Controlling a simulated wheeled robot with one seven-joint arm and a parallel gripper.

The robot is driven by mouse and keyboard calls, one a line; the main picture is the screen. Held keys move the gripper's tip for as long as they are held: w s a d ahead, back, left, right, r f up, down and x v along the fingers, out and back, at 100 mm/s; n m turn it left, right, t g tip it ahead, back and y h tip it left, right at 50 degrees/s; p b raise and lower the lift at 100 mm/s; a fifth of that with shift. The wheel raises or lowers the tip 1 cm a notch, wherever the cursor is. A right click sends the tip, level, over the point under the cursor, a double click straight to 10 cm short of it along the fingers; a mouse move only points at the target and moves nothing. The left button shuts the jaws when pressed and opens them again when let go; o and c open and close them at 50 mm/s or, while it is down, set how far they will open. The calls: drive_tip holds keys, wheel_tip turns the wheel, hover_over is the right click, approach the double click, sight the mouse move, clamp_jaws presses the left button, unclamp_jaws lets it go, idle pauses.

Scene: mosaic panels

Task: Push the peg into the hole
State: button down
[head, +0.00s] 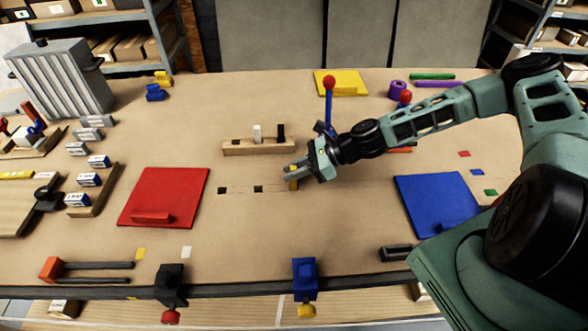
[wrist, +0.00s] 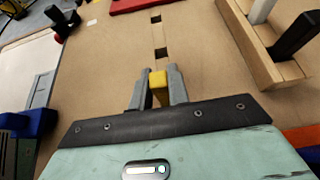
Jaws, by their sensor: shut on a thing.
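My gripper (head: 292,172) is shut on a yellow peg (head: 293,185), low over the middle of the table. In the wrist view the yellow peg (wrist: 158,83) stands between the two grey fingers (wrist: 159,76). Two dark square holes lie in a row in the tabletop to the left of the peg: a near hole (head: 258,189) and a far hole (head: 222,190). They also show ahead of the fingers in the wrist view, the near one (wrist: 160,53) closest. The peg's lower end and the surface under it are hidden, so I cannot tell whether it sits in a hole.
A wooden rack (head: 240,149) holding a white peg (head: 258,132) and a black peg (head: 281,131) stands behind the gripper. A red panel (head: 185,185) lies to the left and a blue panel (head: 438,205) to the right. Clamps line the front edge.

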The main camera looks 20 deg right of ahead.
drive_tip(key=shift+f+b, duration=0.45)
drive_tip(key=shift+f, duration=0.3)
drive_tip(key=c, duration=1.3)
unclamp_jaws()
drive_tip(key=shift+o, duration=0.2)
drive_tip(key=shift+d, duration=0.1)
drive_tip(key=shift+d+r, duration=0.15)
drive_tip(key=shift+d, duration=0.1)
drive_tip(key=b+v, duration=0.4)
drive_tip(key=v, duration=1.2)
drive_tip(key=shift+s+d+r+b, duration=0.25)
drive_tip(key=shift+r+b, duration=0.05)
drive_tip(key=shift+b, duration=0.05)
drive_tip(key=shift+a, duration=0.1)
